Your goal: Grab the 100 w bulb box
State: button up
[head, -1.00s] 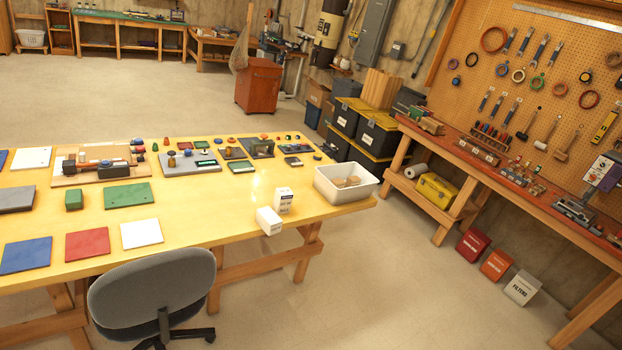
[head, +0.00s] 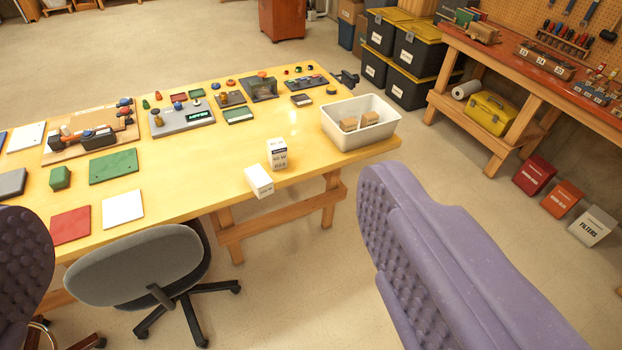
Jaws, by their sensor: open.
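Two small white boxes are near the front right edge of the yellow workbench (head: 205,160). One box (head: 277,154) stands upright with a dark band and print that looks like "60 W". The other white box (head: 259,181) lies in front of it to the left, close to the bench edge. Its print is too small to read, so I cannot tell whether it is the 100 W bulb box. My gripper (head: 203,210) is open and empty. Its purple padded fingers are at the lower left and lower right, with both boxes seen between them and farther off.
A white tub (head: 345,138) with brown blocks stands right of the boxes at the bench corner. A grey chair (head: 140,270) stands before the bench. Black bins with yellow lids (head: 412,52) and a red-topped bench (head: 520,70) are at the right.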

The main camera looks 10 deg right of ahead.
aim_at(260, 183)
jog(key=i+l, duration=0.15)
jog(key=i, duration=0.4)
jog(key=i+l, duration=0.2)
jog(key=i, duration=0.4)
jog(key=i+l, duration=0.15)
jog(key=i, duration=0.4)
jog(key=i+l, duration=0.2)
jog(key=i, duration=0.35)
